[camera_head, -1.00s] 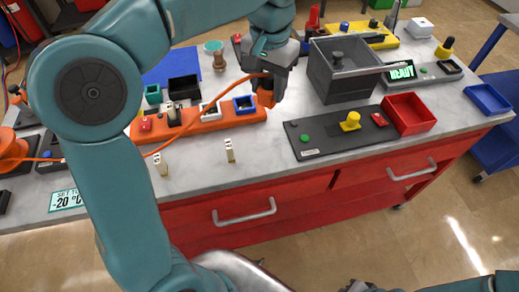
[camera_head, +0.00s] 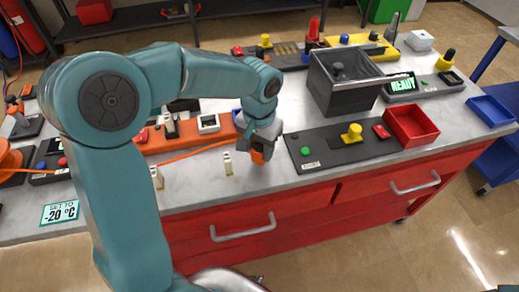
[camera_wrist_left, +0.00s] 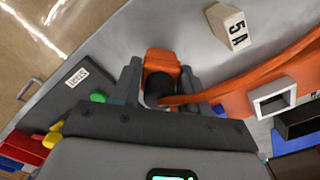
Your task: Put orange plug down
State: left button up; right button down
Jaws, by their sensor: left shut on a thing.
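The orange plug (camera_head: 257,156) is in my left gripper (camera_head: 260,148), low over the front part of the grey bench top, left of the dark panel. Whether the plug touches the bench I cannot tell. In the left wrist view the plug (camera_wrist_left: 162,66) sits between the two dark fingers of the left gripper (camera_wrist_left: 160,85), with its black part toward the palm. An orange cable (camera_head: 190,156) runs left from it. My right gripper is not in view.
An orange socket strip (camera_head: 160,141) lies left of the gripper. Small white numbered blocks (camera_head: 227,163) stand on the bench nearby. The dark panel (camera_head: 335,162) with green and yellow knobs and a red tray (camera_head: 412,127) lie to the right. A grey box (camera_head: 340,92) stands behind.

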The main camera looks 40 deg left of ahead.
pick_arm(q)
jog(key=shift+w+a+f, duration=0.1)
jog(key=shift+w+f, duration=0.05)
jog(key=shift+f, duration=0.35)
jog(key=shift+w+a+f, duration=0.1)
jog(key=shift+w+f, duration=0.05)
jog(key=shift+f, duration=0.3)
jog(key=shift+s+d+r, duration=0.15)
jog(key=shift+s, duration=0.05)
jog(key=shift+f, duration=0.25)
jog(key=o, duration=1.1)
jog(key=shift+w, duration=0.2)
jog(key=shift+s, duration=0.1)
jog(key=shift+s+r, duration=0.1)
